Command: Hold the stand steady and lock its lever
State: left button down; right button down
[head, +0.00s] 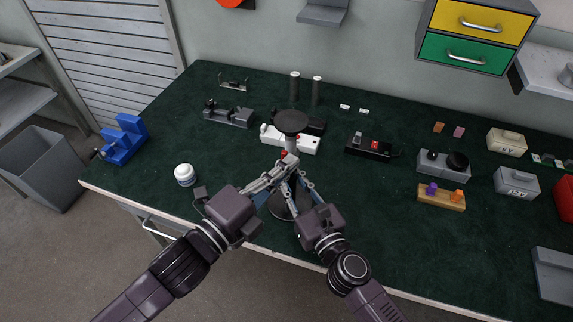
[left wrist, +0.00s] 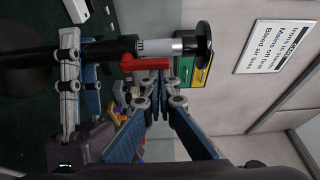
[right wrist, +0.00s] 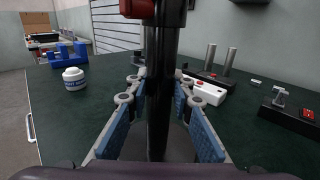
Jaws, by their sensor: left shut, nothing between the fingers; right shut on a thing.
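The stand has a round black top plate (head: 290,122), a dark post (right wrist: 160,95) with a silver upper section (left wrist: 160,46), and a round base (head: 277,207). It stands upright near the table's front edge. Its red lever (left wrist: 146,64) lies close alongside the post in the left wrist view; part of it shows in the right wrist view (right wrist: 137,8). My left gripper (left wrist: 166,84) is shut and empty, its fingertips close to the lever's end; I cannot tell if they touch. My right gripper (right wrist: 160,85) is shut on the post below the lever.
A white device with a red button (head: 290,140) lies just behind the stand. A black box (head: 372,148) is to its right, and a wooden block with purple pegs (head: 441,197) lies farther right. A white jar (head: 185,174) and blue vise (head: 124,139) are left.

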pick_arm(q)
jog(key=shift+w+a+n, duration=0.1)
jog(key=shift+a+n, duration=0.2)
jog(key=shift+n, duration=0.5)
jog(key=a+n+t, duration=0.1)
jog(key=n+t, duration=0.1)
jog(key=n, duration=0.3)
jog(key=w+a+f+n+t+y, duration=0.1)
jog(key=n+t, duration=0.1)
jog(key=n, duration=0.3)
jog(key=a+f+n+t+y, duration=0.1)
jog(key=a+n, duration=0.1)
jog(key=n, duration=0.4)
jog(key=shift+w+a+t, duration=0.1)
jog(key=shift+w+t, duration=0.1)
jog(key=shift+t, duration=0.2)
jog(key=shift+r, duration=0.1)
jog(key=s+a, duration=0.3)
jog(key=s, duration=0.6)
jog(key=shift+r, duration=0.25)
